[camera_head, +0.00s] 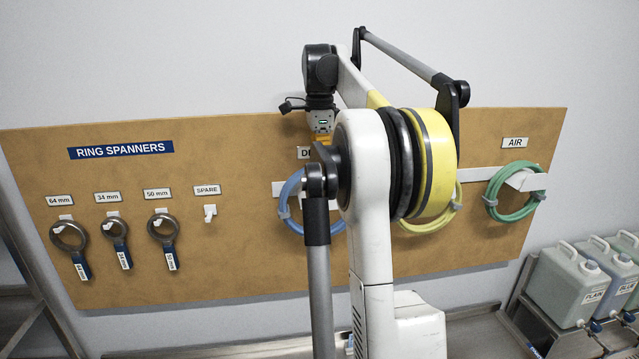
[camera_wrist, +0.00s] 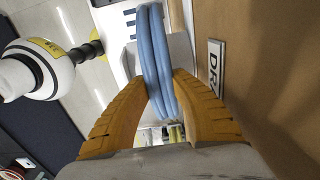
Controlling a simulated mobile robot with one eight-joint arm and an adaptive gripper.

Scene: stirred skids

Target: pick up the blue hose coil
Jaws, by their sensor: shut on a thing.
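The blue hose coil (camera_head: 291,201) hangs on the tan board, on a white holder below a partly hidden label starting with D. My arm covers its right part in the head view. In the wrist view the blue hose coil (camera_wrist: 155,60) runs between the two yellow fingers of my gripper (camera_wrist: 160,92), which are closed against its strands from both sides. In the head view my gripper (camera_head: 321,138) is at the top of the coil, with its fingertips mostly hidden behind my arm.
A yellow hose coil (camera_head: 432,226) and a green hose coil (camera_head: 493,196) hang to the right. Several ring spanners (camera_head: 163,228) and an empty spare hook (camera_head: 210,213) are on the left. Jerrycans (camera_head: 568,284) stand at lower right.

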